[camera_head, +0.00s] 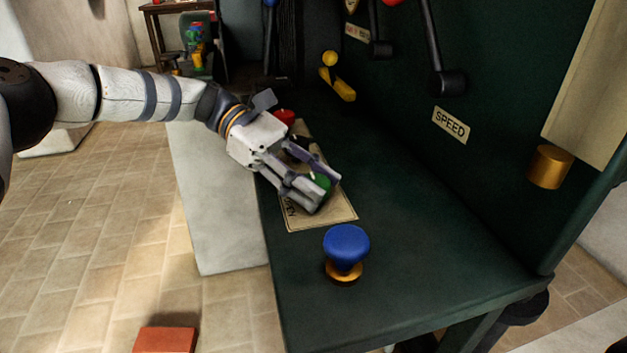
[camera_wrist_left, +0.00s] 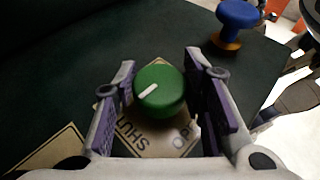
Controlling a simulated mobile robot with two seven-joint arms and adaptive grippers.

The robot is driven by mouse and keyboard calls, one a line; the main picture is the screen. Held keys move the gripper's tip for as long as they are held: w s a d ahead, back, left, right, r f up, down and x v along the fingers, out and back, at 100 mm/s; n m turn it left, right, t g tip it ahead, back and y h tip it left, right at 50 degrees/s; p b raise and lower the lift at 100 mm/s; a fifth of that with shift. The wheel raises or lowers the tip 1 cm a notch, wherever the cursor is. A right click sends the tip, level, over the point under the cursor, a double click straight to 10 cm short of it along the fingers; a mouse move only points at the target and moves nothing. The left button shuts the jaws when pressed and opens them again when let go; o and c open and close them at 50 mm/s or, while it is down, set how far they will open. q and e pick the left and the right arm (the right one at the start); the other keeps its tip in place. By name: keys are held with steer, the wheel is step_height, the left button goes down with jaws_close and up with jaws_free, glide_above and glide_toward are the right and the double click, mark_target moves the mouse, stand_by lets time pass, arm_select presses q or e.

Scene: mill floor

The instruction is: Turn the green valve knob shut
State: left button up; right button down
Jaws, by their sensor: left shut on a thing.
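The green valve knob (camera_wrist_left: 160,92) is round, with a white pointer line on its top. In the wrist view the line runs from near the middle toward the left and slightly down. It sits on a pale plate (camera_wrist_left: 160,148) lettered SHUT at lower left and OP, cut off by a finger, at lower right. My left gripper (camera_head: 319,189) reaches down over the knob with one finger on each side, shut on it. In the head view the fingers hide most of the knob and part of the plate.
A blue mushroom knob (camera_head: 346,245) on a brass base stands in front of the plate. A red knob (camera_head: 285,116) is partly hidden behind my gripper. A yellow lever (camera_head: 341,88), a SPEED label (camera_head: 450,124) and a brass knob (camera_head: 550,166) are along the upright panel.

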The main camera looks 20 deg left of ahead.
arm_select(q)
steer(key=shift+f, duration=0.2)
steer(key=o, duration=1.2)
steer(key=shift+d, duration=0.15)
steer(key=shift+c, duration=0.2)
steer(key=shift+r, duration=0.1)
steer(key=v, duration=1)
steer(key=shift+w+r, duration=0.2)
steer(key=shift+a+r, duration=0.2)
steer(key=shift+a, duration=0.75)
